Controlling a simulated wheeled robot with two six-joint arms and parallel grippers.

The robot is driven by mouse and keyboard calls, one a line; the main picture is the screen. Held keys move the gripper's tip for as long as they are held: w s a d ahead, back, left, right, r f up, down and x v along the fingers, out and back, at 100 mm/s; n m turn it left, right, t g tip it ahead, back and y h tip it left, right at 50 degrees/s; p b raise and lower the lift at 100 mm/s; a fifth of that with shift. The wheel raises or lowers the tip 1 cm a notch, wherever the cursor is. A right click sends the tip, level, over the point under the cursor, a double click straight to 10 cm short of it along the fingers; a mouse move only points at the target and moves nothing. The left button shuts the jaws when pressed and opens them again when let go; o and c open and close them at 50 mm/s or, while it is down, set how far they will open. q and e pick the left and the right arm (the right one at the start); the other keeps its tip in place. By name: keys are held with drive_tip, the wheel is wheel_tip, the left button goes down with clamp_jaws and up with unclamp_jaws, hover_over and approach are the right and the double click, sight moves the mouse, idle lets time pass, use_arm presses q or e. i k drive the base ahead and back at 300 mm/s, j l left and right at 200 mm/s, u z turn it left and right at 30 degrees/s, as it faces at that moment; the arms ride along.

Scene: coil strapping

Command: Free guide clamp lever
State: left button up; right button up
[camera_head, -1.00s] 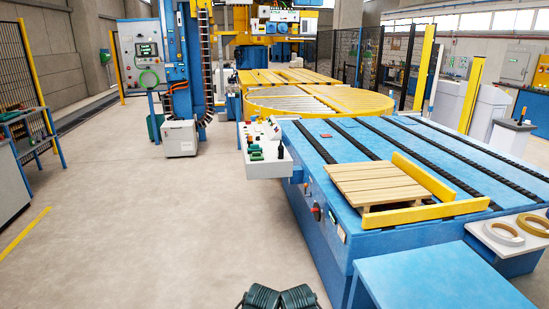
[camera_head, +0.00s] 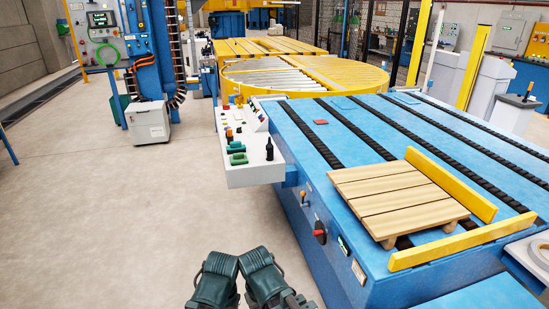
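A small lever with a red handle (camera_head: 319,232) sticks out from the near left side face of the blue conveyor table (camera_head: 300,250); I take it to be the clamp lever, but its mount is too small to read. A yellow guide rail (camera_head: 450,185) stands along the right side of a wooden pallet (camera_head: 385,200), and a second yellow rail (camera_head: 465,242) crosses in front of it. Two dark green parts of my own arms show at the bottom, close together and well away from the lever. No gripper fingers are visible.
A white control console (camera_head: 255,174) with buttons and a black joystick juts from the table's left side. A yellow-rimmed roller turntable (camera_head: 305,75) lies behind. A grey box (camera_head: 149,122) stands at the back left. The floor left of the table is clear.

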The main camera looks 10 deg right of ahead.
sight(303, 193)
drive_tip(key=i+j+z, duration=0.1)
drive_tip(key=i+z, duration=0.25)
drive_tip(key=i, duration=0.2)
drive_tip(key=i+j+z, duration=0.35)
drive_tip(key=i, duration=0.15)
drive_tip(key=i+j+z, duration=0.35)
drive_tip(key=i, duration=0.15)
